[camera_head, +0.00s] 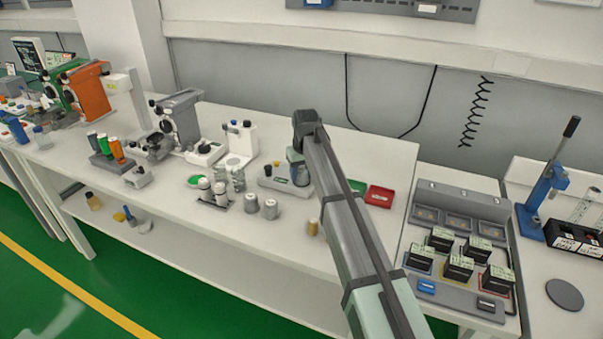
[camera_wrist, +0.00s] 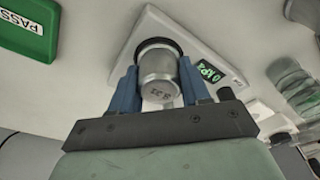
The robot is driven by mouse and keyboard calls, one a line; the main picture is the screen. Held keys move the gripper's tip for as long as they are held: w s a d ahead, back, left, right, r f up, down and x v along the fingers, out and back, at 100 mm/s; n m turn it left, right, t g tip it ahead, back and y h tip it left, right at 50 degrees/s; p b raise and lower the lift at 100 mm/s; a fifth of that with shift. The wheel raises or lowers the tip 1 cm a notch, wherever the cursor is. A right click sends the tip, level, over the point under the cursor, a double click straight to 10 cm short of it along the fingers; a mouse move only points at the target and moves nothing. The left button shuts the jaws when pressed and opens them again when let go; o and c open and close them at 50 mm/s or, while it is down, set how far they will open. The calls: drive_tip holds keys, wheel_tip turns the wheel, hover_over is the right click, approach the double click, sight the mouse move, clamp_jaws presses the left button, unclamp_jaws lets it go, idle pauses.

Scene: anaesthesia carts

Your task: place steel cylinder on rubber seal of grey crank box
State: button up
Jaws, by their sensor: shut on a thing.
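My gripper (camera_wrist: 159,68) has its two blue fingers shut on the steel cylinder (camera_wrist: 157,78), one on each side, in the wrist view. The cylinder's near end carries small digits. Its far end lines up with the black rubber seal (camera_wrist: 160,41) on the light grey box (camera_wrist: 150,22). The seal's dark rim shows around that end; whether the two touch, I cannot tell. The box has a green display (camera_wrist: 208,72) reading 0 kPa. In the head view my gripper (camera_head: 298,168) is over the right part of this box (camera_head: 268,182); my arm hides part of it. No crank is clearly visible.
Steel cylinders (camera_head: 270,209) stand in front of the box, left of my arm. A brass-coloured cylinder (camera_head: 312,227) stands near the bench edge. A red tray (camera_head: 380,196) lies right of my arm. A green PASS tray (camera_wrist: 28,35) shows in the wrist view.

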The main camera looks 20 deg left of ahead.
sight(304, 173)
drive_tip(key=shift+f, duration=0.15)
drive_tip(key=o, duration=1.2)
wheel_tip(304, 173, up, 12)
drive_tip(key=s+d, duration=0.1)
drive_tip(key=shift+s+d, duration=0.15)
